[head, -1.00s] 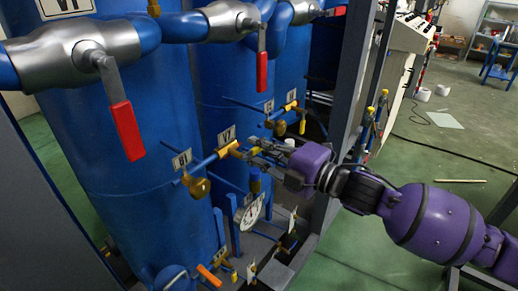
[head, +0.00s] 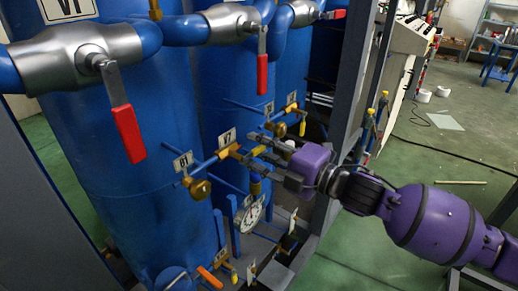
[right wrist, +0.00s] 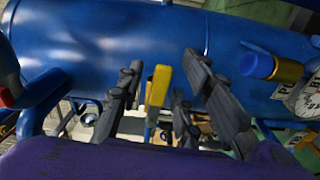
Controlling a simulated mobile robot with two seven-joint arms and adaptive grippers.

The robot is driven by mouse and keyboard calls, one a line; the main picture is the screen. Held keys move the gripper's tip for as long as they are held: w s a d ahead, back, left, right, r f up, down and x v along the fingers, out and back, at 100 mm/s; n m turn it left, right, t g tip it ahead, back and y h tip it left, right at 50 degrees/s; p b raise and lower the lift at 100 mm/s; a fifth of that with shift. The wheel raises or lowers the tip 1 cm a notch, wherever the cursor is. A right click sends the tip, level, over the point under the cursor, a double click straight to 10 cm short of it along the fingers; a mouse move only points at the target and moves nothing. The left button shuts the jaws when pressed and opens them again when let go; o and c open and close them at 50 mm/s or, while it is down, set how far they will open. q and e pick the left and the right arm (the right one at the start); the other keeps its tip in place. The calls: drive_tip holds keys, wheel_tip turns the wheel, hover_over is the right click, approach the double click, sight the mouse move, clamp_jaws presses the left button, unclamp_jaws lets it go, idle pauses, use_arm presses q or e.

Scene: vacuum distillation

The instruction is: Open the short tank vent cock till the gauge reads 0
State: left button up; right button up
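A brass cock (head: 231,150) by the V7 tag sits on a thin blue pipe in front of the blue tanks. A yellow handle (head: 257,149) shows at its right; in the right wrist view a yellow handle (right wrist: 158,86) stands between my fingers. My right gripper (head: 256,150) is open around the handle, with gaps visible on both sides in the wrist view (right wrist: 160,88). A round white gauge (head: 251,214) is below; part of it shows in the right wrist view (right wrist: 307,98). Its reading is too small to tell. My left gripper is not in view.
Another brass valve (head: 199,188) by the 01 tag is at the left. Red-handled valves (head: 128,133) are above. A grey frame post (head: 352,100) stands close behind my right arm. A blue-and-yellow fitting (right wrist: 272,67) is near the gauge.

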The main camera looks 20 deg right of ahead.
drive_tip(key=shift+s+d, duration=0.1)
drive_tip(key=shift+d, duration=0.05)
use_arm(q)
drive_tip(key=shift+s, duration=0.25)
use_arm(e)
drive_tip(key=v, duration=1.1)
drive_tip(key=shift+s+d, duration=0.2)
drive_tip(key=shift+s, duration=0.1)
